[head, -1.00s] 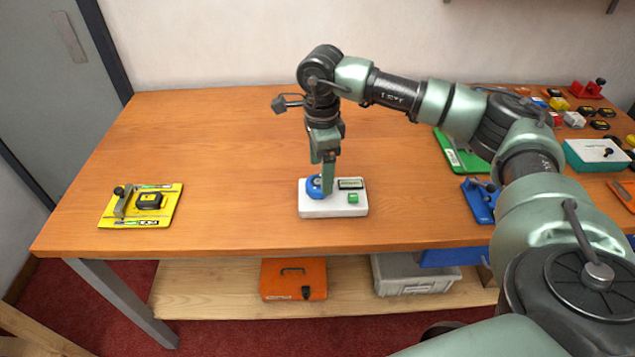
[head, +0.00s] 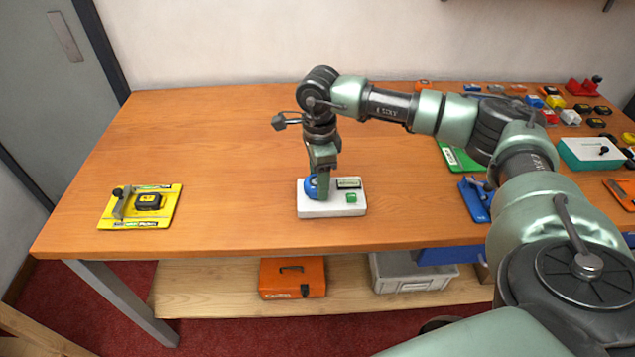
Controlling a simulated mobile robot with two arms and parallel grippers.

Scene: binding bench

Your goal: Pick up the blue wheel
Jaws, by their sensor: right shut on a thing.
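The blue wheel (head: 311,187) is at the left end of a white box (head: 333,209) on the orange-brown bench. My right gripper (head: 321,190) points down at it from above and is shut on it. The fingers hide part of the wheel, and I cannot tell whether it is clear of the box's top. The box also bears a dark label plate (head: 348,184) and a small green block (head: 351,198). My left gripper is not in view.
A yellow board (head: 128,216) with a clamp and a black-and-yellow item lies at the left. A green board (head: 460,158), a blue clamp piece (head: 476,203) and a teal-white box (head: 590,154) are at the right. The bench's middle left is clear.

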